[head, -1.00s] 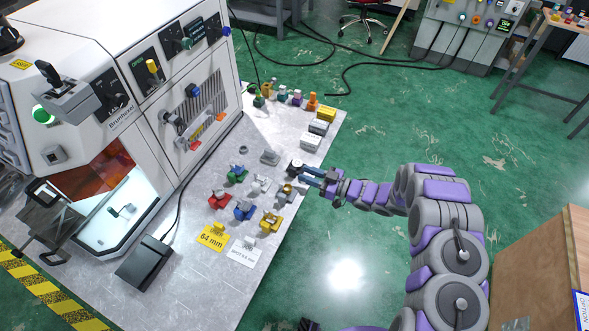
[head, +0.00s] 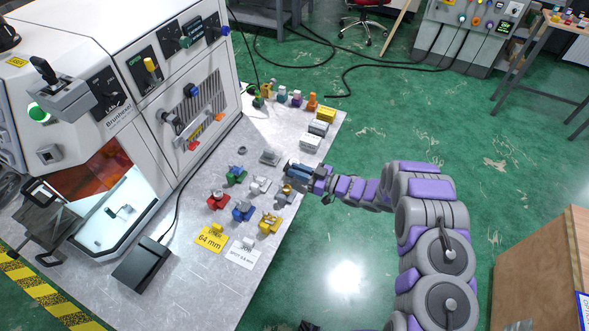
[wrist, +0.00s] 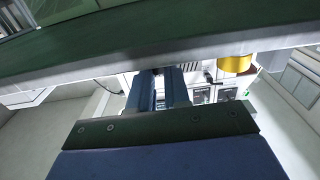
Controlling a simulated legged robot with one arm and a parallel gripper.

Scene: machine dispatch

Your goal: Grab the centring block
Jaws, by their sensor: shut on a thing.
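My gripper (head: 299,168) is low over the right edge of the grey bench plate, reaching in from the right. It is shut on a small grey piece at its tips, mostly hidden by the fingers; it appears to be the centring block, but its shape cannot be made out. In the wrist view the two dark blue fingers (wrist: 163,90) stand close together, and what is between them is not clear. A small grey and brass piece (head: 287,190) stands just below the gripper.
Near the gripper are a grey block (head: 269,157), a green clamp (head: 235,176), a blue one (head: 243,211), a red one (head: 218,200) and a yellow one (head: 269,222). White-grey blocks (head: 310,143) lie above.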

